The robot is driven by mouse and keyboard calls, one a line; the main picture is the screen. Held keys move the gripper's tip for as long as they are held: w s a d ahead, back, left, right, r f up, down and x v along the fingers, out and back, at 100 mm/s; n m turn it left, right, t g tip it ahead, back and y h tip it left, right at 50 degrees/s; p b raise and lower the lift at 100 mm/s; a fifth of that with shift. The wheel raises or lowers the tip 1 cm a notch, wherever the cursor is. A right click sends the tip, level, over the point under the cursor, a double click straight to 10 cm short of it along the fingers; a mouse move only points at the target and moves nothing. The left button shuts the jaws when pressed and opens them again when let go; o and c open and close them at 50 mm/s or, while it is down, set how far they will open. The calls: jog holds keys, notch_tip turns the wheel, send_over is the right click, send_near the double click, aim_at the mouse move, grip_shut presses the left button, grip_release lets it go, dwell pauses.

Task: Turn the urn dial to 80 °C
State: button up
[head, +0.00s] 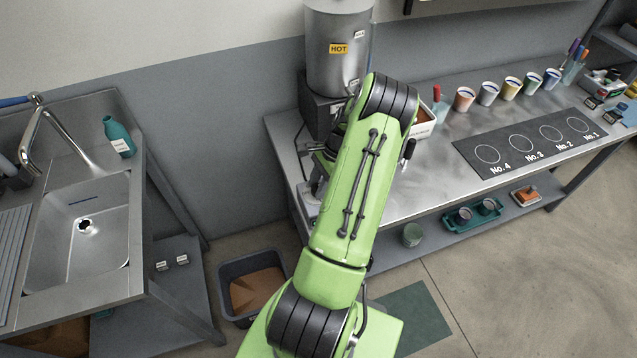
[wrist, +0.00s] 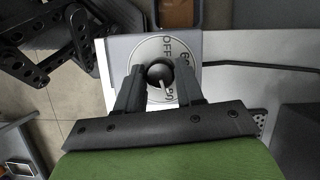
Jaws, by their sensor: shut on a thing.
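The urn (head: 338,55) is a tall steel cylinder with a yellow HOT label, standing on a black base at the left end of the steel counter. In the wrist view its dial is a round dark knob (wrist: 158,72) on a pale disc (wrist: 148,50) printed with OFF and numbers. OFF and 60 can be made out; another mark is partly covered. A pale pointer line on the knob runs toward the bottom and slightly right of the picture. My gripper (wrist: 161,77) is shut on the knob, one finger on each side. In the head view my green arm hides the dial.
The counter (head: 440,185) holds several cups and a dark mat (head: 525,143) with numbered rings. A sink (head: 85,230) with a green bottle (head: 118,138) stands at left. A bin (head: 252,285) is on the floor between. A black cable (wrist: 260,65) runs near the dial.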

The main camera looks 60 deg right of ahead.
jog(key=shift+a, duration=0.15)
jog(key=o, duration=1)
jog(key=p+v, duration=0.1)
jog(key=v, duration=1.4)
jog(key=shift+r+p, duration=0.3)
jog(key=shift+r, duration=0.1)
jog(key=shift+s, duration=0.1)
